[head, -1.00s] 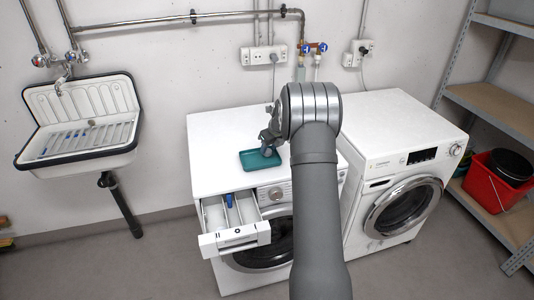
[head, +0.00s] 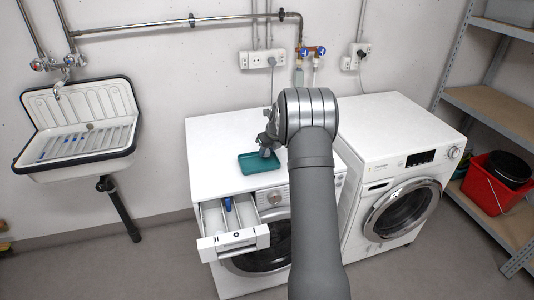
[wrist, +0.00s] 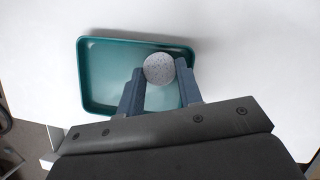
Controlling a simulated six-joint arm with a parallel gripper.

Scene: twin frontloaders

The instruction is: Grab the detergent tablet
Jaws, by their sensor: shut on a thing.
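The detergent tablet (wrist: 159,68) is a round, speckled pale grey disc. In the wrist view it sits between the fingertips of my gripper (wrist: 160,82), which is shut on it. The tablet is over the teal tray (wrist: 95,75); I cannot tell whether it still touches the tray floor. In the head view my gripper (head: 266,151) is at the tray (head: 248,166) on top of the left machine, and the tablet is hidden there.
The left washing machine (head: 215,150) has its detergent drawer (head: 232,243) pulled out, with a blue part inside. The right machine (head: 400,135) stands close beside it with its door shut. A sink (head: 80,120) is at left; shelving with a red bucket (head: 490,190) is at right.

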